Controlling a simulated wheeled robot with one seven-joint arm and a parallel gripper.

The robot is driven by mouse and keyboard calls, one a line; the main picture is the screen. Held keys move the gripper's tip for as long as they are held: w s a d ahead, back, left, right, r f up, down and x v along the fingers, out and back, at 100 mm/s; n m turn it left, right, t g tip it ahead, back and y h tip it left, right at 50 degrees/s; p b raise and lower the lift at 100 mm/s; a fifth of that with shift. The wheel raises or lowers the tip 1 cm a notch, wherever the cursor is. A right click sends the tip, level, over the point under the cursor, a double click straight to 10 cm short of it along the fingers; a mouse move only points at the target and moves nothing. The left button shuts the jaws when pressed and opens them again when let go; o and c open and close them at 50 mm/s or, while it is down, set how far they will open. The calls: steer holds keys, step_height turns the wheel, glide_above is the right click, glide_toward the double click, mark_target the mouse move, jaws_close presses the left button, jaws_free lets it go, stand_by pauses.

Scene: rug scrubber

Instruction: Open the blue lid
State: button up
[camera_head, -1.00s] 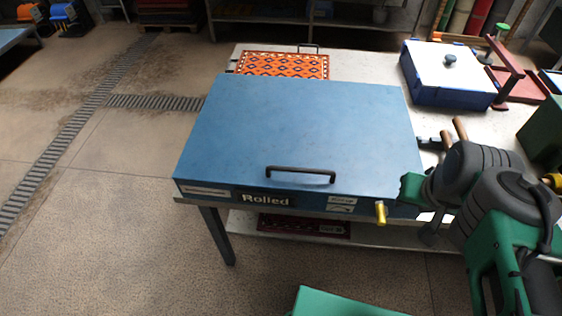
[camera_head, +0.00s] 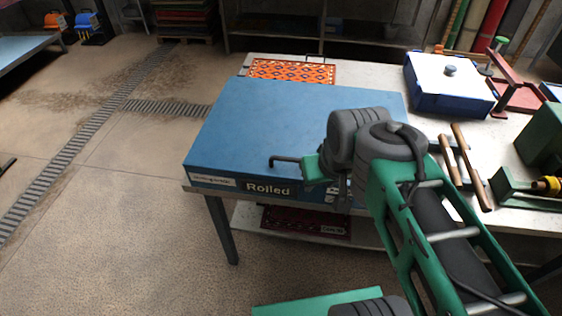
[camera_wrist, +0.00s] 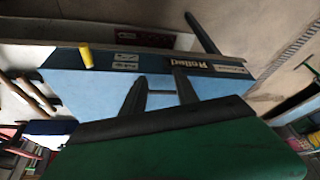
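The large blue lid (camera_head: 265,115) lies flat and closed over the unit marked "Rolled" on the table. Its dark bar handle (camera_head: 284,160) is near the front edge; my arm hides the handle's right part. In the wrist view, a short stretch of the handle (camera_wrist: 162,92) shows between my fingers, over the blue lid surface (camera_wrist: 220,87). My gripper (camera_wrist: 160,90) is open, its two dark fingers spread apart over the lid. I cannot tell whether they touch the handle. In the head view, the fingers are mostly hidden behind my wrist.
A yellow knob (camera_wrist: 86,57) sticks out of the unit's front. An orange patterned rug (camera_head: 290,70) lies behind the lid. A blue box with a white top (camera_head: 448,88) and wooden-handled tools (camera_head: 470,165) are at the right.

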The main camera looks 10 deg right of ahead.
steer(key=w+d+f+n+g+y+b, duration=0.1)
steer(key=w+f+n+y+b, duration=0.1)
steer(key=w+n+b, duration=0.5)
steer(key=w+d+f+n+y+b, duration=0.1)
steer(key=w+d+f+n+b, duration=0.1)
steer(key=w+n+b, duration=0.4)
steer(key=shift+n, duration=0.6)
steer(key=w+f, duration=0.1)
steer(key=f, duration=0.1)
steer(key=w+a+f, duration=0.1)
steer(key=f, duration=0.1)
steer(key=w+a+f, duration=0.1)
steer(key=w+f, duration=0.1)
steer(key=shift+a, duration=0.25)
steer(key=shift+c, duration=0.2)
jaws_close()
